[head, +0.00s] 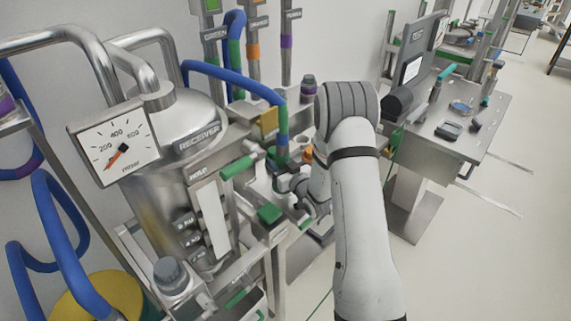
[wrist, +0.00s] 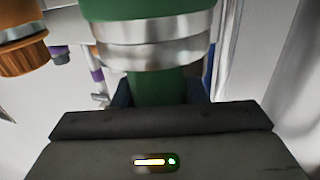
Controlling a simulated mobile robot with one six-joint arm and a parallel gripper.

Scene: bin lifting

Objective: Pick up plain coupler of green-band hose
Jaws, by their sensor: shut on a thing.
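In the wrist view, a green coupler (wrist: 155,12) with a silver ringed collar (wrist: 155,50) fills the top middle. Its narrower green part runs down between the dark jaws of my gripper (wrist: 158,92), which is shut on it. The fingertips and the lower end of the part are hidden behind the gripper body. In the head view, the blue hose (head: 232,76) arches right and down to a green band (head: 282,141) just left of my wrist. My gripper (head: 308,196) is partly hidden there, and I cannot tell from this view where the jaws touch.
An orange coupler (wrist: 22,50) is close on the left in the wrist view, with a purple-banded one (wrist: 97,75) behind. The steel receiver tank (head: 180,130) and gauge (head: 115,147) stand left. A side bench (head: 475,140) stands right; open floor (head: 470,240) lies before it.

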